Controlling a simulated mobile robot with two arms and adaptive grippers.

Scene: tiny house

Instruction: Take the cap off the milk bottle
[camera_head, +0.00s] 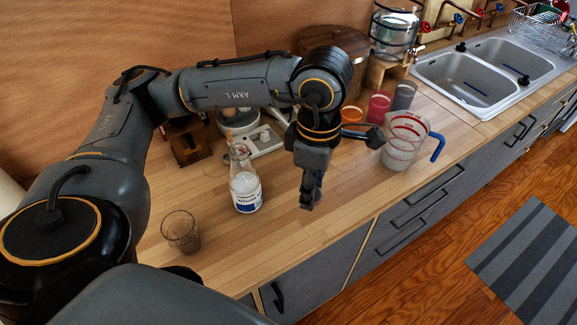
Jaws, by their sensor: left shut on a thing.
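The milk bottle (246,191) stands upright on the wooden counter, a clear glass bottle with a white and blue label. Its mouth looks bare, with no cap clearly visible on it. My left gripper (308,204) points down to the right of the bottle, apart from it, near the counter's front edge. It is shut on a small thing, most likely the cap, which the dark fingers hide. My right gripper is not in view.
An empty drinking glass (181,232) stands left of the bottle. A kitchen scale (262,143) is behind it. A measuring jug (402,150) with a blue handle and colored cups (379,107) stand right of my gripper. The double sink (470,82) is farther right.

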